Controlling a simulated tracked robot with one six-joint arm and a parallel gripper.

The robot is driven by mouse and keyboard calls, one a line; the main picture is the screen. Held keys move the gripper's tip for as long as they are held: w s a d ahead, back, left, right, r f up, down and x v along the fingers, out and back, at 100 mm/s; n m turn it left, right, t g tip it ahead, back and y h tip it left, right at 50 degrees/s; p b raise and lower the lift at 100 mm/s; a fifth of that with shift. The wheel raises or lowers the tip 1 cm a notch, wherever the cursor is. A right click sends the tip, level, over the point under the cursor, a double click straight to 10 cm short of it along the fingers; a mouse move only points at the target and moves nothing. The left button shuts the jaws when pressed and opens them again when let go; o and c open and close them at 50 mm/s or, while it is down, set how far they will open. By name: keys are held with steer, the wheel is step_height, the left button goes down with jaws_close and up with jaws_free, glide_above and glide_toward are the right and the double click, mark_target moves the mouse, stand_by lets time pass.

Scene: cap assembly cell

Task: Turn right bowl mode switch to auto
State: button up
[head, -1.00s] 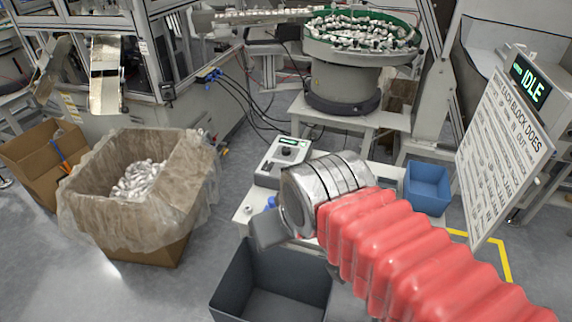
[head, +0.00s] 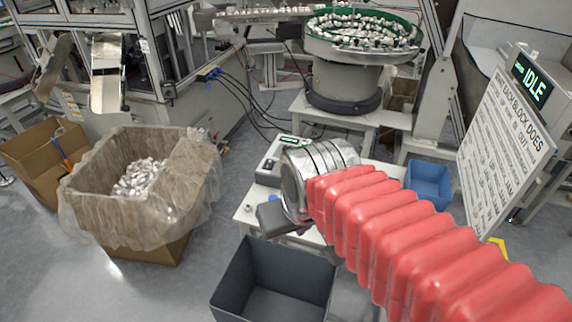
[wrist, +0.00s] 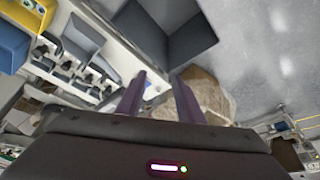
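A grey control box (head: 268,170) with a small green display stands on the white table below the right feeder bowl (head: 362,40). My wrist covers its right part, and I cannot make out the mode switch or its setting. My gripper (head: 272,216) is low in front of the box, above the table's front edge, and mostly hidden by my wrist in the head view. In the wrist view my gripper (wrist: 158,74) shows two dark fingers standing apart with nothing between them. I see no contact with the box.
A dark grey bin (head: 238,282) stands below the table (head: 243,214). A blue bin (head: 428,182) is at the table's right end. A plastic-lined carton (head: 120,220) of metal parts stands left. A sign (head: 505,150) and a display reading IDLE (head: 531,77) are at right.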

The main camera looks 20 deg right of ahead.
mark_target(285, 166)
steer(key=shift+o, duration=0.9)
steer(key=w+d+f, duration=0.2)
steer(key=w+d, duration=0.2)
steer(key=w, duration=0.4)
steer(key=w+d+f+g, duration=0.1)
steer(key=w+d+f, duration=0.1)
steer(key=w+d, duration=0.3)
steer(key=w+d+f+m, duration=0.1)
steer(key=w+d, duration=0.4)
steer(key=w, duration=0.5)
steer(key=shift+w+f+y, duration=0.3)
steer(key=shift+f, duration=0.25)
steer(key=w+d+r+n+t, duration=0.1)
steer(key=w+r+n, duration=0.1)
steer(key=w, duration=0.4)
steer(key=shift+d+r, duration=0.4)
steer(key=shift+r, duration=0.1)
steer(key=x, duration=1.4)
steer(key=shift+r, duration=0.1)
steer(key=shift+c, duration=0.2)
